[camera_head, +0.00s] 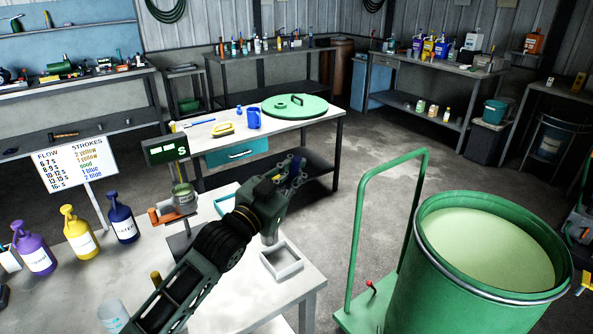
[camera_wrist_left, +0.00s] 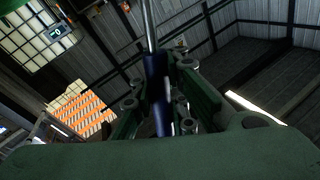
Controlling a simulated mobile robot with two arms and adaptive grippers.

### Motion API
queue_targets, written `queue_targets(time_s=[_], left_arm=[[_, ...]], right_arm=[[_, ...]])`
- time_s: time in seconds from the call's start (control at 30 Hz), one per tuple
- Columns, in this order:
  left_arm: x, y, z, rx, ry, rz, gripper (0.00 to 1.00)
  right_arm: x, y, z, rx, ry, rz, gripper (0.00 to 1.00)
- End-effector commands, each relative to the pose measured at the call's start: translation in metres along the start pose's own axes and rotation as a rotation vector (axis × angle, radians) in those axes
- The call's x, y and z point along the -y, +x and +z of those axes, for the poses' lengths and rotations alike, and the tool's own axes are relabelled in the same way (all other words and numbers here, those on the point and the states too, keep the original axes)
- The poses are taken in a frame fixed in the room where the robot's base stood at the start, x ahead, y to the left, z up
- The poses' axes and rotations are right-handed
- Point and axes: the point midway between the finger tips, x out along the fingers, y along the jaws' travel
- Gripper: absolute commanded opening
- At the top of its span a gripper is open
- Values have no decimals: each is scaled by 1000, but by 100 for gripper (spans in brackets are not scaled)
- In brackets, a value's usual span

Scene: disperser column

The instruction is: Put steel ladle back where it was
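My left gripper (camera_head: 293,168) reaches over the front table and points away from me. In the left wrist view its fingers (camera_wrist_left: 160,95) close around a dark blue handle with a thin steel shaft (camera_wrist_left: 149,25), which I take as the steel ladle. The shaft runs up out of that picture, so the bowl is hidden. In the head view only a bit of dark blue (camera_head: 297,172) shows at the fingers. My right gripper is not in view.
A square pale tray (camera_head: 282,262) lies on the front table (camera_head: 235,308). A small cup stand (camera_head: 184,198) and several bottles (camera_head: 122,222) stand to the left. A green drum (camera_head: 460,295) of pale liquid stands right. Behind is a table with a green lid (camera_head: 295,106).

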Motion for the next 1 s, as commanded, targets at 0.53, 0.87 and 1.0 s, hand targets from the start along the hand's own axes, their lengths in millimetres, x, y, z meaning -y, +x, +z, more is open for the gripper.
queue_targets(time_s=[0.53,0.87,1.0], left_arm=[[-2,-1,5,1,0,0,32],[0,0,-1,-1,0,0,32],[0,-12,0,1,0,0,32]], right_arm=[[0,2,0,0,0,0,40],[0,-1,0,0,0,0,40],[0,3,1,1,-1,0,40]])
